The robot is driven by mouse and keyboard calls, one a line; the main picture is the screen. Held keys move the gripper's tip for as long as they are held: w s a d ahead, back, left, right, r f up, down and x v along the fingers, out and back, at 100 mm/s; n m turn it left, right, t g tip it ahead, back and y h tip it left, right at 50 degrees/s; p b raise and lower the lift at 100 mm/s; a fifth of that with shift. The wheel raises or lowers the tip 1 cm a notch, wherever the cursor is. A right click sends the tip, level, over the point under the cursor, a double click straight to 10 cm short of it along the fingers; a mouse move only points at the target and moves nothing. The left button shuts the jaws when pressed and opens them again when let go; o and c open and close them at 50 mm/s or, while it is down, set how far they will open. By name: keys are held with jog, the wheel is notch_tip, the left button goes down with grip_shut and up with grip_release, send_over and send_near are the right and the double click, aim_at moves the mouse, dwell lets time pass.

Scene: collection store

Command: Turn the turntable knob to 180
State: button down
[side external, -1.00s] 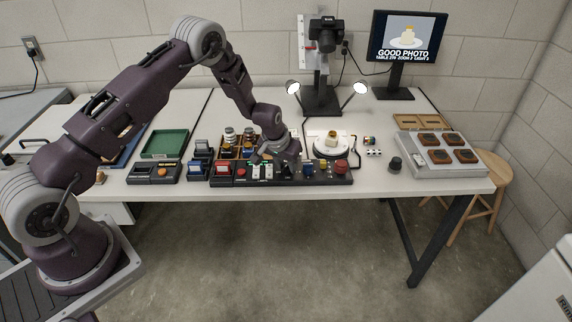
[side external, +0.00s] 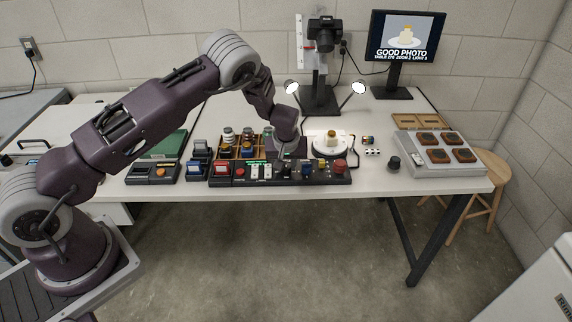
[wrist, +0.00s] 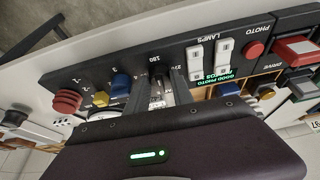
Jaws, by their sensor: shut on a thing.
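My gripper (wrist: 166,92) is shut on the dark turntable knob (wrist: 157,88) of the black control panel (wrist: 105,72) in the wrist view. The fingers sit on either side of it, beside the printed 180 and 270 marks. The knob's pointer is too small to read. In the side view my gripper (side external: 287,163) is down at the panel (side external: 225,181), and its fingers are partly hidden. The white turntable (side external: 331,155) stands just behind and right, with a small cream-and-yellow object (side external: 331,141) on it. The monitor (side external: 405,38) reads GOOD PHOTO, with TABLE apparently at 270.
A blue knob (wrist: 121,83), a yellow knob (wrist: 100,98) and a red button (wrist: 67,101) sit close beside my fingers. White lamp switches (wrist: 195,60) are on the other side. Behind the panel are a wooden rack (side external: 228,151) and a camera stand (side external: 320,95).

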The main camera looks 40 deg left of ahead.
jog(key=c, duration=1.1)
grip_release()
jog(key=v, duration=0.7)
